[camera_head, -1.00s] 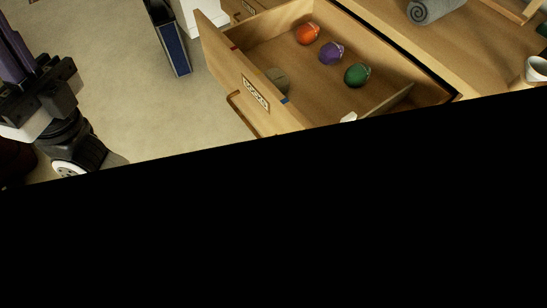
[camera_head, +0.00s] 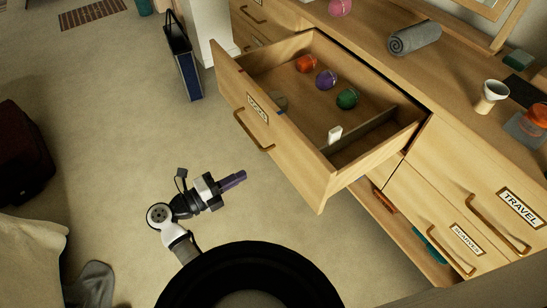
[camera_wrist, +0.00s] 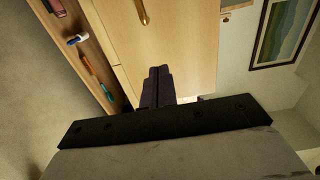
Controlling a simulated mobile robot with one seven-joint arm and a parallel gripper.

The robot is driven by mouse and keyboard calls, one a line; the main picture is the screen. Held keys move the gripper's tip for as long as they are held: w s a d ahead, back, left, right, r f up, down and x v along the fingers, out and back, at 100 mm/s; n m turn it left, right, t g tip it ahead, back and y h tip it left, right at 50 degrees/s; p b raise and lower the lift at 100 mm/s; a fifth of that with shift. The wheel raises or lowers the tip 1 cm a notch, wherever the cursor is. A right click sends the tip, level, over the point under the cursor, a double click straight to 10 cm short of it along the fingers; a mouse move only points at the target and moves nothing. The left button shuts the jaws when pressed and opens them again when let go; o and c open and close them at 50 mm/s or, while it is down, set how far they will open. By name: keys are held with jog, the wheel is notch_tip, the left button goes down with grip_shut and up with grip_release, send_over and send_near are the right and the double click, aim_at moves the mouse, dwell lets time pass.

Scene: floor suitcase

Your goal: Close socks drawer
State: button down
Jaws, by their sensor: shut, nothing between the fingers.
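The wooden socks drawer (camera_head: 258,122) is pulled well out of the dresser in the head view. A label on its front reads as socks, with a curved handle (camera_head: 254,132) below. Inside lie orange (camera_head: 306,64), purple (camera_head: 326,79) and green (camera_head: 347,98) balled items, a greyish one behind the front panel and a small white item (camera_head: 335,134) near a divider. My gripper (camera_head: 243,176) is shut and empty, in front of the drawer front and apart from it in the picture. In the wrist view its dark fingers (camera_wrist: 160,72) point toward a wooden front with a handle (camera_wrist: 142,12).
A lower drawer (camera_head: 400,235) is also partly open, with orange and teal items inside. The dresser top (camera_head: 440,85) holds a grey roll (camera_head: 414,38) and a cup (camera_head: 491,96). A blue bag (camera_head: 185,70) stands on the floor beyond the drawer. Carpet in front is mostly clear.

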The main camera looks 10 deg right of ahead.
aim_at(284, 152)
jog(key=p+x, duration=0.2)
jog(key=x, duration=1)
jog(key=shift+p, duration=0.35)
jog(key=shift+w+d+r, duration=0.1)
jog(key=shift+w+d, duration=0.1)
jog(key=shift+d, duration=0.4)
jog(key=x, duration=3.4)
jog(key=shift+f, duration=0.25)
jog(key=shift+w+d+b, duration=0.15)
jog(key=shift+d+b, duration=0.15)
jog(key=shift+d, duration=0.3)
jog(key=shift+w+r, duration=0.1)
jog(key=shift+r, duration=0.2)
jog(key=shift+d+r, duration=0.15)
